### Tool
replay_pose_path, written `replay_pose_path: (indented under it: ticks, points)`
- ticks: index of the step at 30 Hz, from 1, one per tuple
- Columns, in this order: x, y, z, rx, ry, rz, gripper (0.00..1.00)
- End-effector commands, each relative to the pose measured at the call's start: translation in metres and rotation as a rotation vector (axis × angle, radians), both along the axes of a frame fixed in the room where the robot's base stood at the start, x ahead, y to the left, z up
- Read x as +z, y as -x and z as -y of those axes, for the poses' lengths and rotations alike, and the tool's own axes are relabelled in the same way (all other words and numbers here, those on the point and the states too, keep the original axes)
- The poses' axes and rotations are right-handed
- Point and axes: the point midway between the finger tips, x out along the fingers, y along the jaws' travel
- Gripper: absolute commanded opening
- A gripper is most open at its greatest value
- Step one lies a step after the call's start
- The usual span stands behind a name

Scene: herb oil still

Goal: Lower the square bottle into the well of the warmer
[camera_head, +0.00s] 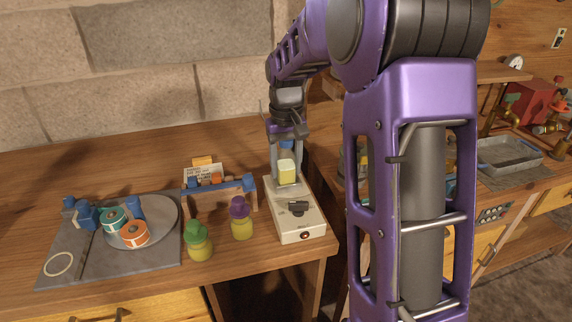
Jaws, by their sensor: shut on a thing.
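The square bottle (286,172), with yellow contents and a blue top, is between the fingers of my gripper (287,150). My gripper is shut on it and points down. The bottle looks upright, over the back part of the warmer (302,225). The warmer is a long cream box with a black knob and a red light at its front. The well is mostly hidden behind the bottle, and I cannot tell how far the bottle is inside it.
A grey mat (75,255) with a round plate holds two label rolls. My arm hides the table's right part. A metal tray (510,157) lies farther right.

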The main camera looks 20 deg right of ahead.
Motion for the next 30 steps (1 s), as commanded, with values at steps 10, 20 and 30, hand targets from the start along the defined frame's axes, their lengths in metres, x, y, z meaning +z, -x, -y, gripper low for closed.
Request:
replay_pose_path:
  ticks: [10, 20, 30]
  points:
    - [-0.0014, -0.0002, 0.0000, 0.000, 0.000, 0.001, 0.00]
    - [-0.0024, -0.0002, -0.0001, 0.000, 0.000, 0.001, 0.00]
    - [-0.0067, -0.0002, -0.0001, 0.000, 0.000, 0.000, 0.59]
